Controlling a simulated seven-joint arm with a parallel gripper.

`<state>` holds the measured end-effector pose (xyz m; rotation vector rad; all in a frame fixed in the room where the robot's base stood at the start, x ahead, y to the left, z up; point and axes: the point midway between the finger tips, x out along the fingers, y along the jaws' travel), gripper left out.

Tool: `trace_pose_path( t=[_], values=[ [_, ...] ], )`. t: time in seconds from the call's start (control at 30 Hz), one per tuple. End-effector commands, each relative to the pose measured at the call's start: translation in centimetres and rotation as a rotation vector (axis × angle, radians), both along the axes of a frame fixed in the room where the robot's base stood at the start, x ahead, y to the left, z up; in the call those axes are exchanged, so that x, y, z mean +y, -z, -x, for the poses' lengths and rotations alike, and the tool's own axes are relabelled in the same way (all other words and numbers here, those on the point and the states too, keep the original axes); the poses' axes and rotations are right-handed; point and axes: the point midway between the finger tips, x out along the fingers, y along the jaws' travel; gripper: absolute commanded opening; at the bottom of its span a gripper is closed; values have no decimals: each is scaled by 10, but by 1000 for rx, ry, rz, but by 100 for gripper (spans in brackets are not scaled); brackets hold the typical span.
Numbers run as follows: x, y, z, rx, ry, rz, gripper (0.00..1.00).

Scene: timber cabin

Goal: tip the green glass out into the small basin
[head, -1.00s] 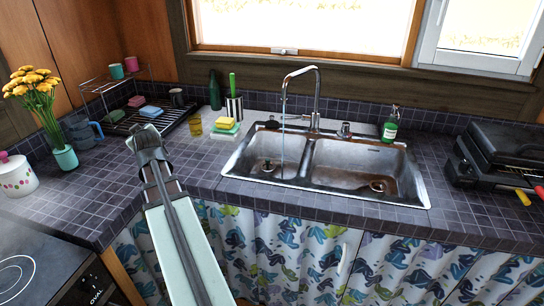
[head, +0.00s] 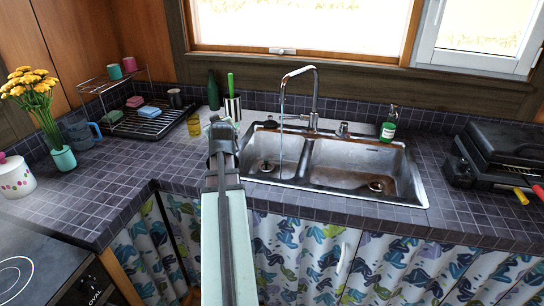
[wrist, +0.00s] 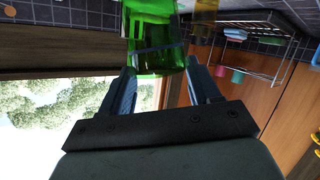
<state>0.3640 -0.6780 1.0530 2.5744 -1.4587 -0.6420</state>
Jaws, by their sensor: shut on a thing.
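My gripper (wrist: 160,75) is shut on the green glass (wrist: 155,40), which sits between its two fingers in the wrist view. In the head view my gripper (head: 223,128) is just left of the sink's left rim, and the glass is mostly hidden behind it. The sink has two basins. The left one (head: 268,168) looks the smaller, and the right one (head: 350,178) the wider. A thin stream of water falls from the tap (head: 313,98) into the left basin.
An amber glass (head: 194,126) stands left of my gripper. A utensil holder (head: 232,107) and dark green bottle (head: 213,90) stand behind it. A soap bottle (head: 388,125) is behind the right basin. A dish rack (head: 150,122) is at left.

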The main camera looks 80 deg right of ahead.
Motion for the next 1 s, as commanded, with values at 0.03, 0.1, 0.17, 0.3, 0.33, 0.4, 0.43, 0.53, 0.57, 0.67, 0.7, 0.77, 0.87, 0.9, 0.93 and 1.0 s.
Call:
trace_pose_path(
  t=[0.03,0.1,0.17,0.3,0.33,0.4,0.43,0.53,0.57,0.67,0.7,0.77,0.87,0.9,0.93,1.0],
  values=[
    [-5,0,15,-2,22,-1,8],
    [-12,1,33,-4,46,-3,8],
    [-16,2,48,-6,67,-5,8],
    [-26,4,84,-12,116,-9,8],
    [-28,4,91,-14,127,-10,8],
    [-32,5,110,-17,152,-13,8],
    [-34,5,117,-18,161,-14,8],
    [-38,7,143,-24,197,-18,8],
    [-39,7,151,-25,208,-19,8],
    [-42,9,177,-31,243,-22,8],
    [-43,10,188,-32,258,-23,8],
    [-44,11,203,-36,278,-26,8],
    [-44,13,229,-43,314,-30,8],
    [-44,13,239,-46,327,-31,8],
    [-44,14,246,-49,336,-33,8],
    [-43,15,260,-53,356,-35,8]
  ],
)
